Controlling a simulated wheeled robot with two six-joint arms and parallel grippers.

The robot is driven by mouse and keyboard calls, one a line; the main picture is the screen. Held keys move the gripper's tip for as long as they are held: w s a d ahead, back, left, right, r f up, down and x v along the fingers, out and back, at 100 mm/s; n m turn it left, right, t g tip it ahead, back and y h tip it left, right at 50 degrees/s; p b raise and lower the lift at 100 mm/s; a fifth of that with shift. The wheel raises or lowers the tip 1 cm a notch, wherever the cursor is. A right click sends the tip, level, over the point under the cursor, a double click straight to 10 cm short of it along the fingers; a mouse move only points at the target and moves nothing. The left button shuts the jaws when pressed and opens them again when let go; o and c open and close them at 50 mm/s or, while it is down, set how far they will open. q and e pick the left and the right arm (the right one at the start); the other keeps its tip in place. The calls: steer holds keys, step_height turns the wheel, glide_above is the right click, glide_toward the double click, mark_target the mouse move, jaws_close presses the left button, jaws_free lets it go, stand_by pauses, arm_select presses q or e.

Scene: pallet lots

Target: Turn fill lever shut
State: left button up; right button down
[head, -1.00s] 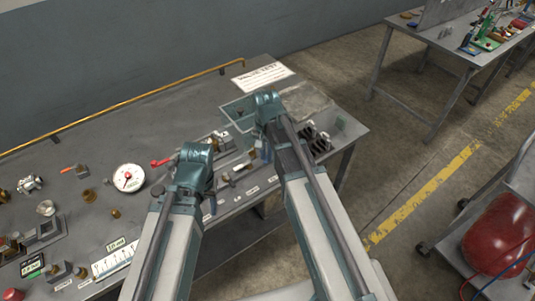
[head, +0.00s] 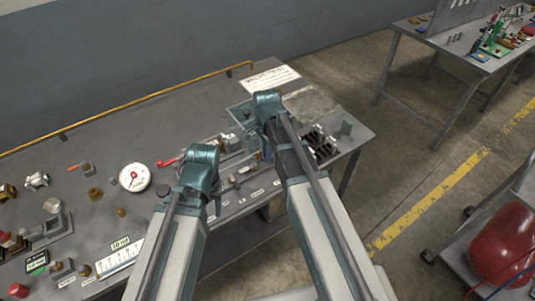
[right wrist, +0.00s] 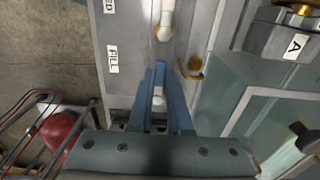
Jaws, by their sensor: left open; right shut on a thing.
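In the right wrist view, my right gripper (right wrist: 158,88) has its two blue fingers closed on a small pale piece, which I take to be the fill lever (right wrist: 158,97). The fingers hide most of it. The FILL label (right wrist: 112,58) is on the grey panel just left of the fingers. In the head view, my right arm's wrist covers the lever. My left gripper (head: 212,203) is open over the bench front, mostly hidden behind its own wrist.
Another white handle (right wrist: 166,18) lies beyond the fingers, with a brass fitting (right wrist: 191,67) to their right. A glass-walled tank (right wrist: 240,95) and block A (right wrist: 285,40) are further right. The bench (head: 105,150) carries a gauge (head: 134,177) and a red-handled valve (head: 167,163).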

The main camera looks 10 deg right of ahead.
stand_by(0.5)
steer(key=c, duration=0.8)
jaws_free()
steer(key=shift+c, duration=0.2)
